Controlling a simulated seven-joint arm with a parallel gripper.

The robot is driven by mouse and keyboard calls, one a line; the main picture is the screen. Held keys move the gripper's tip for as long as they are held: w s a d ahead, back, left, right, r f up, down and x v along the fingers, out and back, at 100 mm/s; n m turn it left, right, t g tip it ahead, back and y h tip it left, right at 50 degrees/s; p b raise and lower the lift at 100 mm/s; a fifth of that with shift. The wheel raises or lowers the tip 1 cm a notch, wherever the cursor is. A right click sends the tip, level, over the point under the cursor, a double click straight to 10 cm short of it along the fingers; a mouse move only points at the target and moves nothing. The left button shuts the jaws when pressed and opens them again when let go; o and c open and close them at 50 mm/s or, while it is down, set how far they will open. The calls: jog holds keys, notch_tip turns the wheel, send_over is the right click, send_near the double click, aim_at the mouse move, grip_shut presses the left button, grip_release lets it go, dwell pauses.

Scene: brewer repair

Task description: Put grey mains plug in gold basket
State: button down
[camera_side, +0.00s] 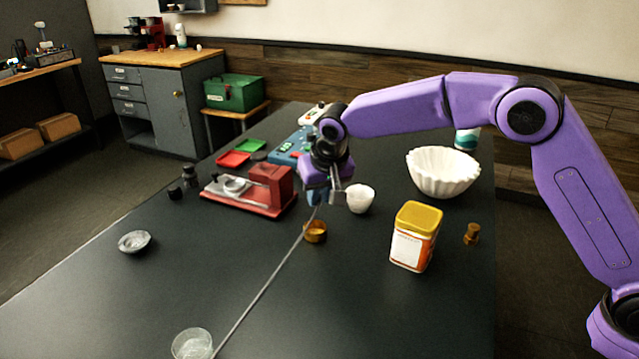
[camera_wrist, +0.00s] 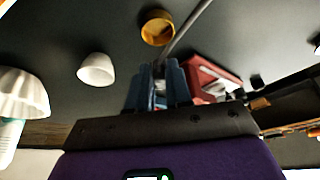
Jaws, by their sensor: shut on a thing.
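The gold basket (camera_side: 315,233) is a small round open cup on the dark table, and it also shows in the wrist view (camera_wrist: 157,28). My gripper (camera_side: 318,203) is above the table near the basket, a little above it in the side view. In the wrist view my gripper's blue fingers (camera_wrist: 160,78) are shut on the grey mains plug (camera_wrist: 160,70), which is mostly hidden between them. Its grey cord (camera_side: 265,287) runs from the fingers down to the lower left. In the wrist view the basket lies beyond the fingertips, with the cord beside it.
A red brewer base (camera_side: 250,194) stands to the left. A white cup (camera_side: 359,198), a gold-lidded tin (camera_side: 415,237) and a fluted white bowl (camera_side: 443,172) stand to the right. A small gold fitting (camera_side: 472,233) and clear dishes (camera_side: 134,241) are farther out. The front middle is mostly clear.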

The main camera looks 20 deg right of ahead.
jog(key=shift+f, duration=3.15)
jog(key=c, duration=1)
grip_release()
jog(key=shift+o, duration=0.2)
jog(key=shift+r, duration=0.1)
notch_tip(320, 180, up, 7)
jog(key=shift+s, duration=0.1)
